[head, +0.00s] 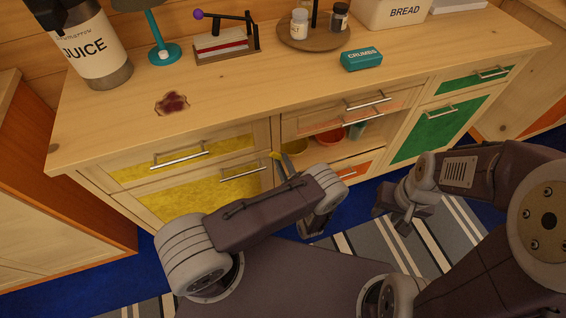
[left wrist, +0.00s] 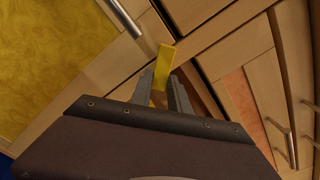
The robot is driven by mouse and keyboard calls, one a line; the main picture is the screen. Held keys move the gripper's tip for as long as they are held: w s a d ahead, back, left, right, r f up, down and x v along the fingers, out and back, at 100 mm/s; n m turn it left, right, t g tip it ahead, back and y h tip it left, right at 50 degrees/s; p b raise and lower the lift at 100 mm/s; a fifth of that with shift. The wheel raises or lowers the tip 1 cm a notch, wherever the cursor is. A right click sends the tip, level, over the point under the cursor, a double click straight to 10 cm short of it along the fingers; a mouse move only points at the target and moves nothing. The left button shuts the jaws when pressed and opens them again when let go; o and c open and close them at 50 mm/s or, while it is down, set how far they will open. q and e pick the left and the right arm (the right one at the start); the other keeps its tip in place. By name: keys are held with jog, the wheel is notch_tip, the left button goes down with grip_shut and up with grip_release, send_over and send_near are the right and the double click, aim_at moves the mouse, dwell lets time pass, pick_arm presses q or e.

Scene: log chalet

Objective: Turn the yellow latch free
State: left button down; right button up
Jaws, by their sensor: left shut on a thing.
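The yellow latch (left wrist: 165,58) is a small flat yellow bar on the cabinet front, by the edge between the yellow-panelled door and the middle section. My left gripper (left wrist: 172,88) is shut on it in the left wrist view, with the bar's far end sticking out beyond the fingertips. In the head view the latch (head: 275,155) shows as a small yellow tip beside my left gripper (head: 284,165). The rest of the latch is hidden by the fingers. My right gripper (head: 405,222) hangs above the striped rug, away from the cabinet; its jaw opening is unclear.
The yellow door's handle (head: 243,173) is close to the latch. An open middle compartment holds a red bowl (head: 330,137). On the countertop stand a juice dispenser (head: 95,50), a teal crumbs box (head: 361,60) and a bread bin (head: 392,12).

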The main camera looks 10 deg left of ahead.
pick_arm(q)
jog(key=m, duration=0.4)
jog(key=shift+s+a+f+b, duration=0.15)
jog(key=shift+a+f+b, duration=0.05)
jog(key=shift+b, duration=0.15)
jog(key=shift+s+a+m, duration=0.1)
jog(key=shift+m, duration=0.95)
jog(key=shift+s+a+m, duration=0.1)
jog(key=shift+m, duration=0.95)
jog(key=c, duration=1.2)
grip_release()
jog(key=shift+c, duration=0.2)
jog(key=v, duration=0.9)
